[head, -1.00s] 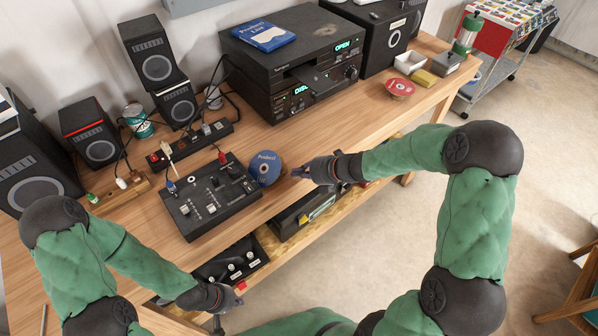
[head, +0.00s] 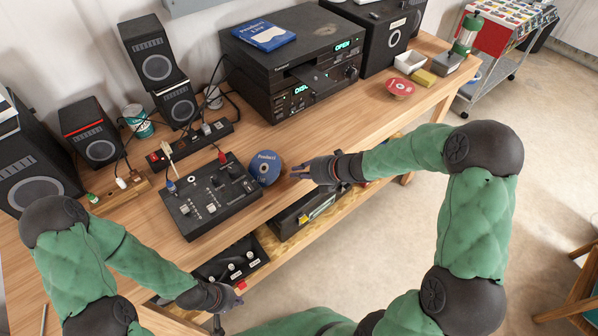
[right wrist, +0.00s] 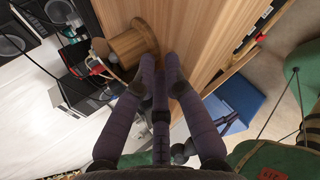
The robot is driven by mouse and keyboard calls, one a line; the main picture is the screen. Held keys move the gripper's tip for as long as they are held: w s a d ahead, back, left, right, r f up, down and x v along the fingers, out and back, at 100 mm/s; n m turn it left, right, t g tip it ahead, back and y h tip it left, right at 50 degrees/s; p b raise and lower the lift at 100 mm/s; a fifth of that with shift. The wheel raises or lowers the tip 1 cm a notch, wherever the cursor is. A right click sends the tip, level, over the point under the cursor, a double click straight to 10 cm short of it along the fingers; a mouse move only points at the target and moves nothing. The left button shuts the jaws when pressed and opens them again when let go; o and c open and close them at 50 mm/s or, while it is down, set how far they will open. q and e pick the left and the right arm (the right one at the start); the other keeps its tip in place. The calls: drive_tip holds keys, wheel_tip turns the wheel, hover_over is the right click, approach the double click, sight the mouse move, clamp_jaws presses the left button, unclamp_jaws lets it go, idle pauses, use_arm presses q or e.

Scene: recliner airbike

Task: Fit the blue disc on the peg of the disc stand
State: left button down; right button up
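The blue disc (head: 264,167) stands tilted on the bench, just right of the black mixer, its printed face towards the head camera. A round wood-coloured piece (right wrist: 132,46) shows ahead of my right fingers in the right wrist view; I cannot tell whether it is part of a disc stand. No peg can be made out clearly. My right gripper (head: 297,168) is to the right of the blue disc, apart from it, with fingers spread and empty; it also shows in the right wrist view (right wrist: 160,78). My left gripper (head: 234,293) is low by the bench's front edge, its fingers unclear.
The black mixer (head: 208,195) with cables stands left of the disc. A red disc (head: 400,88) lies further right, near a white box (head: 409,62). Stacked black players (head: 300,60) and several speakers line the wall. Bare bench top lies between the players and my right gripper.

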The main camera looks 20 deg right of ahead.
drive_tip(key=shift+s+d, duration=0.1)
drive_tip(key=shift+s+d, duration=0.85)
drive_tip(key=shift+s, duration=0.05)
drive_tip(key=o, duration=0.6)
drive_tip(key=shift+c, duration=0.2)
drive_tip(key=v, duration=1.2)
